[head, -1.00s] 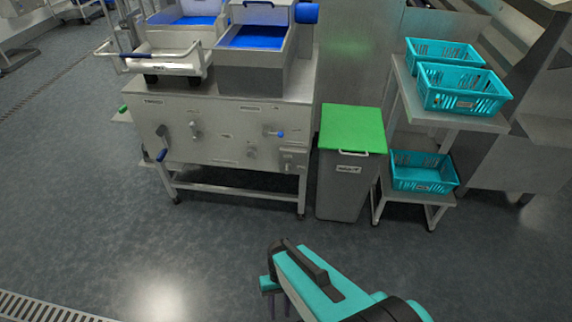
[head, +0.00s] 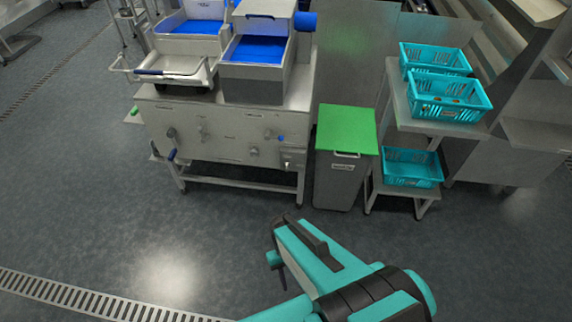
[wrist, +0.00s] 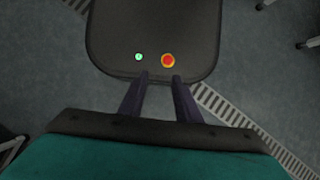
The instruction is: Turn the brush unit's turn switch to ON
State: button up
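The steel machine (head: 225,150) stands ahead at upper left in the head view, with blue beds on top. Its front panel carries several small knobs and handles, among them a grey knob (head: 171,133), a blue-tipped one (head: 280,138) and a blue-handled lever (head: 172,155). Labels are too small to read, so I cannot tell which is the turn switch or how it is set. My gripper (head: 280,274) is over the floor, well short of the machine. In the wrist view my gripper (wrist: 161,79) has its two dark fingers apart with nothing between them.
A grey bin with a green lid (head: 347,130) stands right of the machine. Further right is a steel stand (head: 428,127) with teal crates (head: 448,99) on top and one (head: 412,169) below. A floor drain (head: 80,298) crosses the lower left. The floor before the machine is clear.

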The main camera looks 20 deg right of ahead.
jog(key=r+p, duration=0.1)
jog(key=r, duration=0.1)
jog(key=d+r+p, duration=0.1)
jog(key=r+p, duration=0.1)
jog(key=shift+s+r, duration=0.1)
jog(key=shift+s, duration=0.05)
jog(key=shift+a, duration=0.15)
dwell(0.4)
